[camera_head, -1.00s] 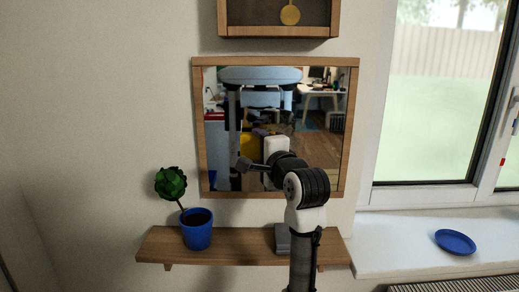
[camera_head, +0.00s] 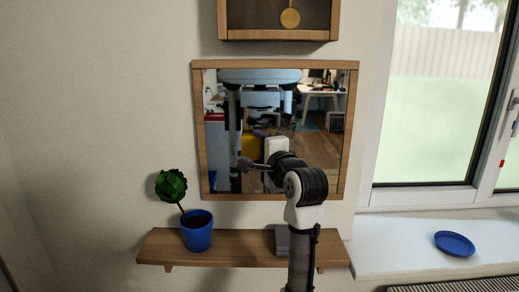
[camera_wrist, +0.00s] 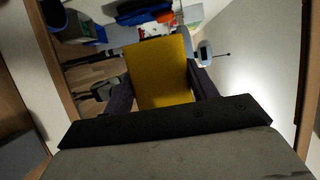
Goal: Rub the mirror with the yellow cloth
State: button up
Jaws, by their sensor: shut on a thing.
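The mirror (camera_head: 322,125) hangs on the wall in a wooden frame and reflects the room and parts of my own body. It fills most of the wrist view (camera_wrist: 250,55), with its frame at the left and right sides. In the wrist view my gripper (camera_wrist: 160,72) has dark purple fingers shut on the yellow cloth (camera_wrist: 163,80), which sticks out ahead toward the mirror. I cannot tell whether the cloth touches the glass. A yellow patch shows in the reflection there.
A wooden shelf (camera_head: 225,255) below the mirror bears a blue pot with a small round plant (camera_head: 197,231) and a grey object (camera_head: 282,240) beside my arm. A pendulum clock case (camera_head: 279,34) hangs above. A blue plate (camera_head: 455,244) lies on the windowsill at right.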

aim_at(296, 144)
jog(key=shift+d+r+p, duration=0.1)
jog(key=shift+d+p, duration=1.8)
jog(key=shift+d, duration=3.55)
jog(key=shift+a, duration=0.1)
jog(key=shift+a+p, duration=1.55)
jog(key=shift+a, duration=3.9)
